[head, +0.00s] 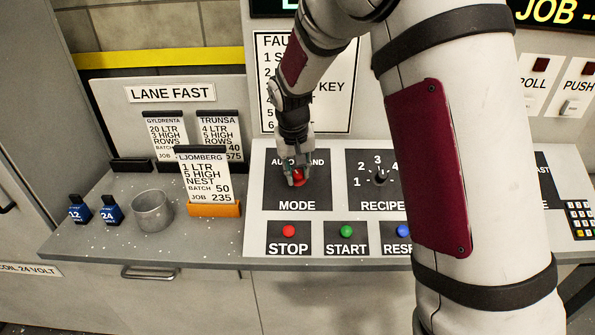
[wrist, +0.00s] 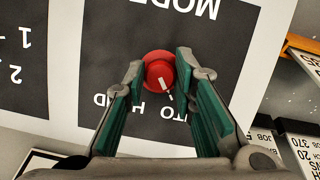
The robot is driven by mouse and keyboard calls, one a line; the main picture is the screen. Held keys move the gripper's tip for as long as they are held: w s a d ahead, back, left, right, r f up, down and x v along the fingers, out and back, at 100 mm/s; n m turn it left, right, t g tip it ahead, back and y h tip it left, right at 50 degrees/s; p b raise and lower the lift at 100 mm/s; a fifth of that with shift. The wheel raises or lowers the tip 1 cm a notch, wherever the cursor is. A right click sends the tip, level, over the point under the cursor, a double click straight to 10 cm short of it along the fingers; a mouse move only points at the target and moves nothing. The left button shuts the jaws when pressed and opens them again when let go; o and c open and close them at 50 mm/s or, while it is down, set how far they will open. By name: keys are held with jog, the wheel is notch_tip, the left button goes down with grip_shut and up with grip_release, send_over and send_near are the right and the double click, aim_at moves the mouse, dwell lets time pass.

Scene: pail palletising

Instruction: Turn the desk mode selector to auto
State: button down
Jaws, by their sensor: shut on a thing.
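The mode selector is a round red knob (head: 298,176) on the black MODE plate (head: 316,194) of the desk panel. AUTO is printed at upper left of the plate and HAND at upper right, partly hidden by my gripper. My gripper (head: 297,180) reaches down from above and is shut on the knob. In the wrist view, the knob (wrist: 156,68) sits between the green-padded fingers of my gripper (wrist: 163,70). That view is upside down, and the knob's white mark points down and slightly right, leaning to the AUTO side. Part of AUTO is hidden by a finger.
The RECIPE dial (head: 379,178) is to the right. The STOP (head: 289,231), START (head: 346,231) and RESET buttons are below. A job card (head: 206,178) in an orange holder, a metal cup (head: 152,211) and two blue blocks (head: 95,212) stand at left. My arm hides the panel's right part.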

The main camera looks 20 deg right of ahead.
dwell(0.4)
jog(key=c, duration=1.3)
grip_release()
jog(key=shift+r, duration=0.1)
jog(key=shift+v, duration=5.95)
jog(key=shift+a, duration=0.1)
